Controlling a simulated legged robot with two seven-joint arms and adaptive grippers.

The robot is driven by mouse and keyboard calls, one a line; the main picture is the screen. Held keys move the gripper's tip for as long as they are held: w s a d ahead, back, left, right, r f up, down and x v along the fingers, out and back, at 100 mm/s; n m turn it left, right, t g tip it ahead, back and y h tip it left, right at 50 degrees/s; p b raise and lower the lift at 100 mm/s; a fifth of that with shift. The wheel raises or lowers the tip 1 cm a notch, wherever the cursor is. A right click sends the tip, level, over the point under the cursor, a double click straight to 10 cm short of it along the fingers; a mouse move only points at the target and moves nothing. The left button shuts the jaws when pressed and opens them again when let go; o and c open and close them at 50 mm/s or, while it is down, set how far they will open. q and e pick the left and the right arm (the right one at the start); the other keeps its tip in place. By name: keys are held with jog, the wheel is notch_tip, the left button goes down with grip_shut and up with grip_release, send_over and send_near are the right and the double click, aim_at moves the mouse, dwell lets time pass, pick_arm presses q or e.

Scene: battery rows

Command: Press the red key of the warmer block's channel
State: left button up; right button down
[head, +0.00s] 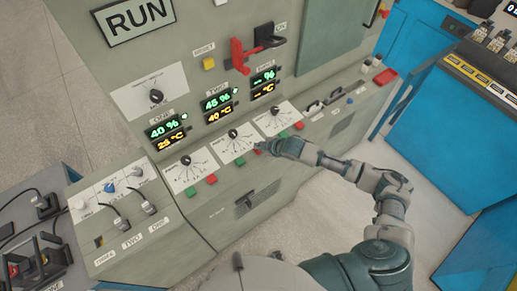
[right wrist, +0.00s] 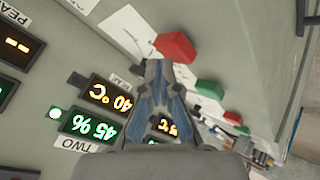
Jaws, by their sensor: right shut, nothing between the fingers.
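The grey panel (head: 215,209) has three channels with displays, dials and a green and red key each. The third display (head: 263,84) shows dashes. My right gripper (head: 262,147) is shut and empty, its tips at the red key of channel TWO, mostly hidden in the head view. In the right wrist view this red key (right wrist: 176,47) lies just beyond the fingertips (right wrist: 155,68); I cannot tell whether they touch. My left gripper is out of view.
The green key of channel TWO (head: 239,162) and the red key of channel ONE (head: 211,180) lie left of my gripper. The third channel's green key (head: 283,135) is close on the right. A red lever (head: 240,60) sticks out above. Blue cabinets (head: 450,125) stand at right.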

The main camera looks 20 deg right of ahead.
jog(key=shift+f, duration=0.45)
dwell(0.6)
jog(key=shift+r+p, duration=0.85)
jog(key=shift+p, duration=0.2)
notch_tip(320, 180, up, 5)
jog(key=p, duration=0.5)
jog(key=shift+r+p, duration=0.1)
jog(key=shift+p, duration=0.2)
